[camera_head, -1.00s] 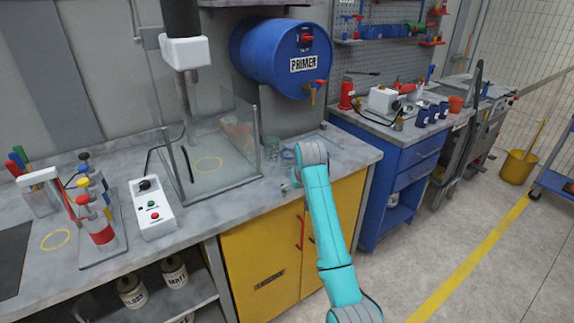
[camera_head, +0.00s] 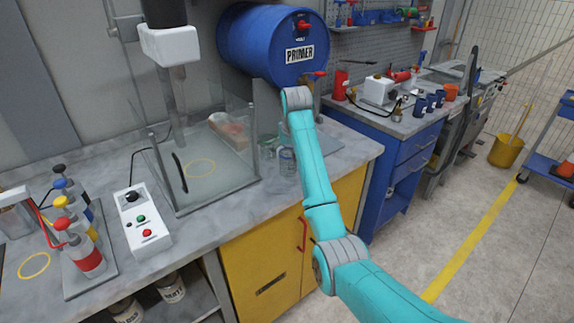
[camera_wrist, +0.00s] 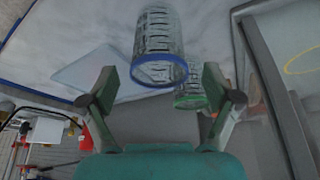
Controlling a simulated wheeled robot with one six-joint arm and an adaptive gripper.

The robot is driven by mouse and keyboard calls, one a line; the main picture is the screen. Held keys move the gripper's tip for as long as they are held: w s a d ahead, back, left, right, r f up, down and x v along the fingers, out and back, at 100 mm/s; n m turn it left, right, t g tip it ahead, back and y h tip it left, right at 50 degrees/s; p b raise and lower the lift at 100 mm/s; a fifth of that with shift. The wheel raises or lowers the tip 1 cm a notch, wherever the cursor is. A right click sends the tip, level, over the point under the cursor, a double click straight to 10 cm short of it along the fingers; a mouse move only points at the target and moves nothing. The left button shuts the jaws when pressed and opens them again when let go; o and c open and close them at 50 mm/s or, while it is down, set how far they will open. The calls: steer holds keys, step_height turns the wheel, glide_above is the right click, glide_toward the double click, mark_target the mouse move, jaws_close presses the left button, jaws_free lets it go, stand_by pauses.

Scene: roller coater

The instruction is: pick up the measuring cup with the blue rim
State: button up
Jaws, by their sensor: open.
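The clear measuring cup with the blue rim (camera_wrist: 159,45) has dark markings and stands on the grey bench top. In the head view the cup (camera_head: 287,163) is near the bench's right end, beside my arm. A second clear cup with a green rim (camera_wrist: 188,97) is close to it, partly covered by it in the wrist view. My gripper (camera_wrist: 160,100) is open, with its fingers apart on either side of the picture. The blue rim appears between the fingers' lines, with no visible contact. In the head view my arm hides the gripper.
A glass-walled stand (camera_head: 213,178) is just left of the cups. A flat translucent sheet (camera_wrist: 88,72) lies beside the blue-rimmed cup in the wrist view. The blue primer drum (camera_head: 262,45) hangs behind and above. A control box (camera_head: 142,219) sits farther left.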

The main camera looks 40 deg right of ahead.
mark_target(288, 162)
steer(key=shift+x, duration=3.35)
steer(key=shift+d, duration=0.15)
steer(key=c, duration=1)
